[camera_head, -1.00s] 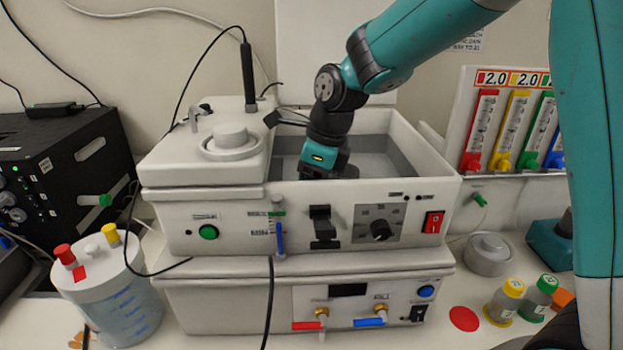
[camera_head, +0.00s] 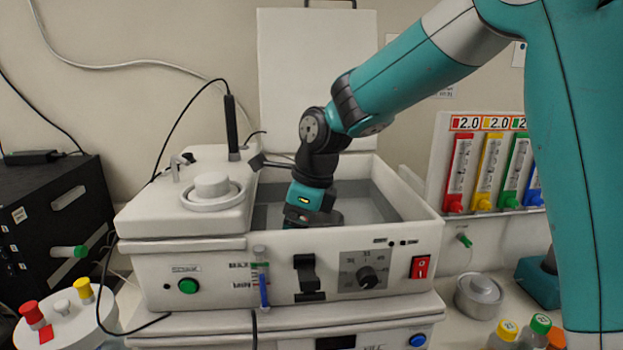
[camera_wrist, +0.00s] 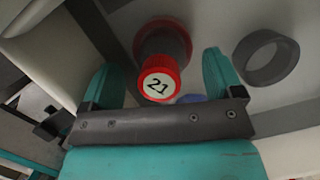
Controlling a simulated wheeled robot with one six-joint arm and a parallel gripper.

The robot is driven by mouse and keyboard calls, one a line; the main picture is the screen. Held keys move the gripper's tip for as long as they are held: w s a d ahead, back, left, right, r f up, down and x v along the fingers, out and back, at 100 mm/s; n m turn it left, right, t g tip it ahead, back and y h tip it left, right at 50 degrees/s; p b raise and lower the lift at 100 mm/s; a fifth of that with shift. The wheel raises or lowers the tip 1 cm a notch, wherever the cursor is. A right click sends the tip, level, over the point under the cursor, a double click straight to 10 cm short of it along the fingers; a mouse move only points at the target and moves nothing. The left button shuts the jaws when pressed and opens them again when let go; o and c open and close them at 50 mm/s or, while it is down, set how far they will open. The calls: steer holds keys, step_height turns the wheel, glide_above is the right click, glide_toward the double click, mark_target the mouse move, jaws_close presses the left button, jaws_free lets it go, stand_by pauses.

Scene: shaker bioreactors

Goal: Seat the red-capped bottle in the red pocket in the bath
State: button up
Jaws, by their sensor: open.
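My gripper (camera_wrist: 159,62) is open, one finger on each side of the bottle, with a visible gap between the right finger and the cap. In the head view my gripper (camera_head: 312,216) reaches down into the bath (camera_head: 422,215); its fingers and the bottle are hidden there.
A grey ring (camera_wrist: 266,58) lies right of the bottle, and a blue part (camera_wrist: 190,98) shows behind my gripper. The bath's walls surround my gripper. Capped bottles (camera_head: 507,331) stand at the lower right, and a white vessel (camera_head: 70,327) at the lower left.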

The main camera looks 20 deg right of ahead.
steer(key=v, duration=1.5)
